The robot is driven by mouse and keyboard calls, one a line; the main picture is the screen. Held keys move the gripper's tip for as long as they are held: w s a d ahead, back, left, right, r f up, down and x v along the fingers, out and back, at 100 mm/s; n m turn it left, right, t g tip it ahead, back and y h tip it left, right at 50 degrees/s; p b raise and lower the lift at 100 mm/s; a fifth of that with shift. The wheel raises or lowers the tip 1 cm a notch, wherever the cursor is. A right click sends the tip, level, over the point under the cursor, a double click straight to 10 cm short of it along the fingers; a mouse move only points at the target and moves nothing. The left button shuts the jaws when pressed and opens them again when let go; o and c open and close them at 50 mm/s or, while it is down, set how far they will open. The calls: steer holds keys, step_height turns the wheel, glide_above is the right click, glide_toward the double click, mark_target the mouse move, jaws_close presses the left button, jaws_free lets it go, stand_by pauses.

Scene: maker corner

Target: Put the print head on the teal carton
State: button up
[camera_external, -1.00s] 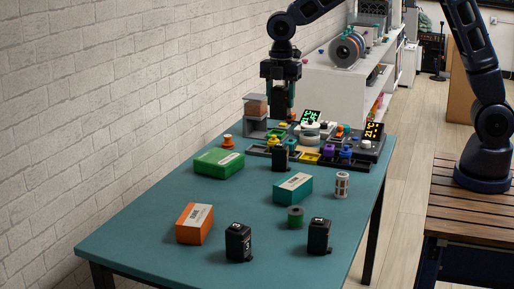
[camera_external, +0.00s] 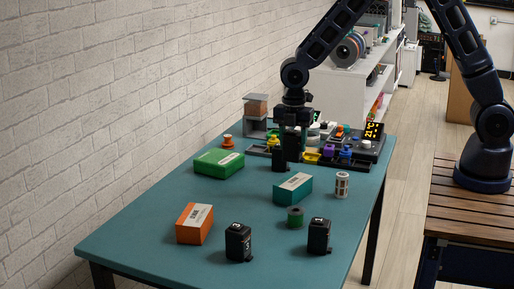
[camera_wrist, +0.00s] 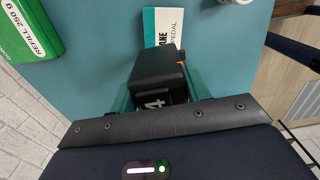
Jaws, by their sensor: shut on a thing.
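A black print head (camera_wrist: 157,75) marked "4" sits between the teal fingers of my gripper (camera_wrist: 160,92) in the wrist view. In the external view my gripper (camera_external: 291,148) points down and is shut on this print head (camera_external: 280,161), at the front edge of the organiser; I cannot tell whether it still touches the table. The teal carton (camera_external: 293,190) lies just in front of it, with nothing on top. Its white label and teal side show beyond the print head in the wrist view (camera_wrist: 161,27), partly hidden by it.
Two more black print heads (camera_external: 238,242) (camera_external: 319,236) stand at the table's front. A green carton (camera_external: 218,164), an orange carton (camera_external: 194,224), a green spool (camera_external: 295,217) and a white cylinder (camera_external: 342,185) stand around. The organiser (camera_external: 328,160) with small parts lies behind.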

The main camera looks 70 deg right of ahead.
mark_target(292, 161)
steer(key=shift+f, duration=3.2)
steer(key=shift+f, duration=0.1)
steer(key=o, duration=1.1)
